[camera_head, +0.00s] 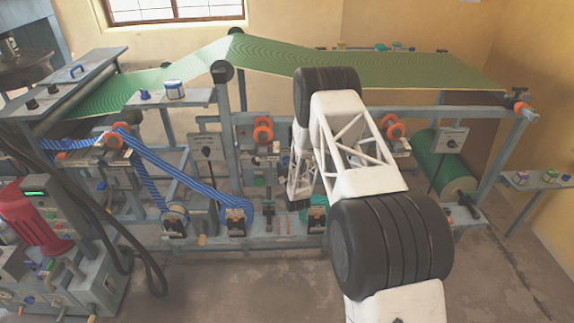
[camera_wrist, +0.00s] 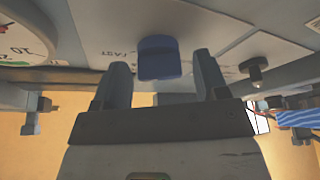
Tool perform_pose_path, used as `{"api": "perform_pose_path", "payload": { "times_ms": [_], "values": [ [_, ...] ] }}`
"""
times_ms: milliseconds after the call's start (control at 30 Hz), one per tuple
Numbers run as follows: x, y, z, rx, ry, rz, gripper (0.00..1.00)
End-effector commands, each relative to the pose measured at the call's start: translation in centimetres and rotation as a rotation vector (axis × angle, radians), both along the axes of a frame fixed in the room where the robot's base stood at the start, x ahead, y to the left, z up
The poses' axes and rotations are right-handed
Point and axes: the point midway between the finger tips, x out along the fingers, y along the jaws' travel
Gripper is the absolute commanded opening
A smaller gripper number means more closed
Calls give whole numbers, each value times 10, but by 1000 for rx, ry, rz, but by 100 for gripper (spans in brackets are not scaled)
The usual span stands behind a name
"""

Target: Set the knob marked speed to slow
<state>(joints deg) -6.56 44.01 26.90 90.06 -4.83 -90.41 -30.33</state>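A blue knob (camera_wrist: 158,58) sits on a pale grey panel in the wrist view. Small dark lettering beside its left side appears to read "FAST", turned around in the picture. No "speed" label can be read. My gripper (camera_wrist: 160,72) is open, with one finger to the left of the knob and one to the right. Gaps show on both sides, and neither finger visibly touches the knob. In the head view my white arm reaches over the machine, and the knob and fingertips cannot be made out there.
A round dial with red and green marks (camera_wrist: 22,38) is left of the knob. A small black knob or switch (camera_wrist: 255,70) is on the right. Blue striped belt (camera_wrist: 300,118) shows further right. The green-belted machine frame (camera_head: 400,72) surrounds my arm.

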Motion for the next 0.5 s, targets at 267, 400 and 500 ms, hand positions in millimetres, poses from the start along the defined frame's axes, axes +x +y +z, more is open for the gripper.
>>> {"api": "perform_pose_path", "payload": {
  "times_ms": [267,400,500],
  "values": [
    [0,0,0,0,0,0,24],
    [0,0,0,-1,0,0,19],
    [0,0,0,-9,0,0,19]
  ]
}}
